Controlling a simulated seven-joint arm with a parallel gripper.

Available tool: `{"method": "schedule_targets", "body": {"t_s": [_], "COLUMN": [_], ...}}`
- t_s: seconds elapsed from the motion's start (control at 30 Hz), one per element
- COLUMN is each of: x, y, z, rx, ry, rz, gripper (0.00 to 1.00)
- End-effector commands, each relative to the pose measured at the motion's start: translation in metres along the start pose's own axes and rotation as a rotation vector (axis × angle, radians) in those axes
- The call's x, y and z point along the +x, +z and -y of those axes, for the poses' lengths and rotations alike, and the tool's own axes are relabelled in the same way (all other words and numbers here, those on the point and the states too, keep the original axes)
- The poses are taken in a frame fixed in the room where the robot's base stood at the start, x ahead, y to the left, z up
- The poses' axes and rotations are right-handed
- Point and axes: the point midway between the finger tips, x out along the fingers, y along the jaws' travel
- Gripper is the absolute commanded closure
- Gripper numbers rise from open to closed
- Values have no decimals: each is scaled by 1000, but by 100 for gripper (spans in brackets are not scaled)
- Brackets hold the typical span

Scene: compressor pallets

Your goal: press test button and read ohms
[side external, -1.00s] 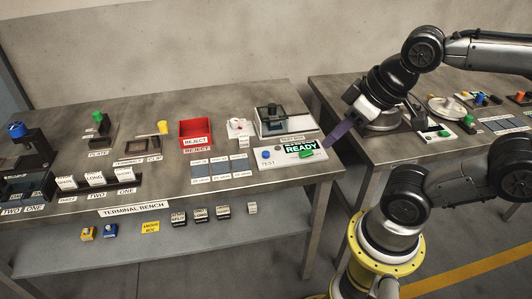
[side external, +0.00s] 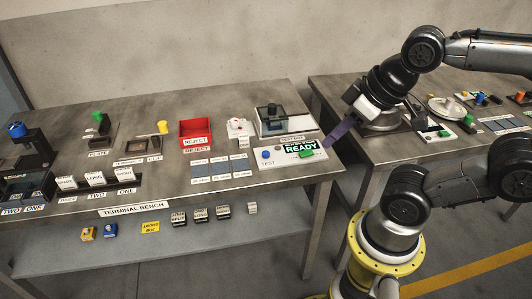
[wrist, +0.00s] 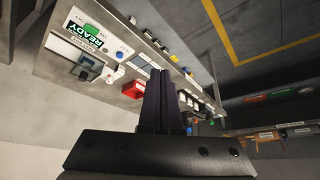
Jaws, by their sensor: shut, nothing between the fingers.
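The tester box (side external: 294,155) is a white panel at the right end of the terminal bench. Its display (side external: 300,146) reads READY on dark green; no ohms figure shows. A blue button (side external: 266,154) sits at its left beside the word TEST, and a green piece (side external: 306,154) sits below the display. The display shows sideways in the wrist view (wrist: 87,29). My gripper (side external: 329,144) has dark purple fingers, shut and empty, just right of the tester box's right end, apart from the blue button. The wrist view shows the fingers together (wrist: 162,80).
A black-and-clear fixture (side external: 272,112) stands behind the tester box. A red REJECT bin (side external: 195,132) and small white blocks (side external: 95,179) are farther left. A second bench (side external: 455,142) with parts is at right, with a gap between the benches.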

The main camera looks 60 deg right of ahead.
Motion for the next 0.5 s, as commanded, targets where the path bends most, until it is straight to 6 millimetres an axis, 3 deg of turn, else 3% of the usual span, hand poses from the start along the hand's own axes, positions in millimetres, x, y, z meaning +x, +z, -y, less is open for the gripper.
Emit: {"method": "schedule_targets", "body": {"t_s": [0.37, 0.5], "x": [0, -2], "y": [-1, -24], "z": [0, -4], "rx": [24, 129], "ry": [0, 10], "rz": [-5, -105], "gripper": [100, 100]}}
